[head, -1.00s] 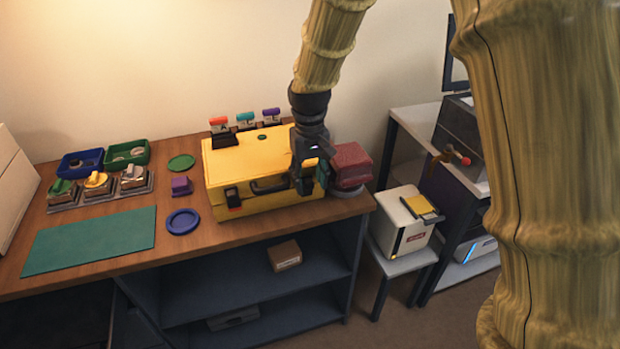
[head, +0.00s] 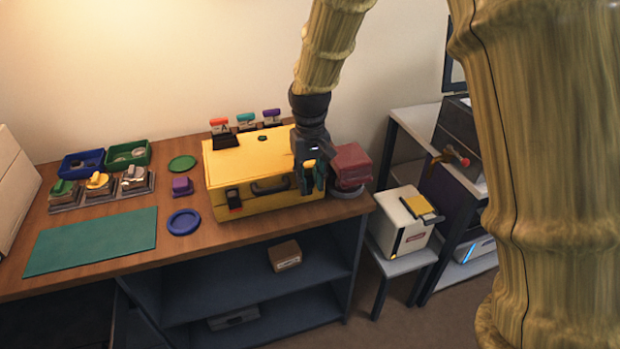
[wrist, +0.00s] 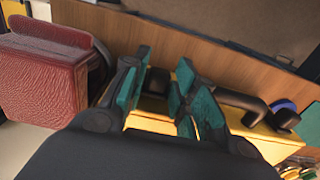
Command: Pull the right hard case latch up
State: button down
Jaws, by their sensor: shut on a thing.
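The yellow hard case (head: 248,164) lies closed on the wooden table, and it also shows in the wrist view (wrist: 254,138). Its black handle (head: 270,186) is on the front face, and the left latch (head: 233,198) is black with a red part. My gripper (head: 312,182) is at the front right of the case, where the right latch would be. In the wrist view my gripper (wrist: 158,95) has its teal-padded fingers around a small dark piece (wrist: 158,80) beside the handle, which appears to be the right latch. The fingers hide most of it.
A dark red block-like object (head: 350,165) on a grey round base stands close to the right of my gripper. Color-topped tools (head: 246,122) stand behind the case. The table's front edge is close.

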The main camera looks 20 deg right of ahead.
aim_at(310, 181)
jog(key=shift+r+p, duration=0.65)
jog(key=shift+r, duration=0.25)
jog(key=shift+w, duration=0.1)
jog(key=c, duration=1.2)
grip_release()
jog(key=shift+c, duration=0.2)
notch_tip(310, 181, up, 12)
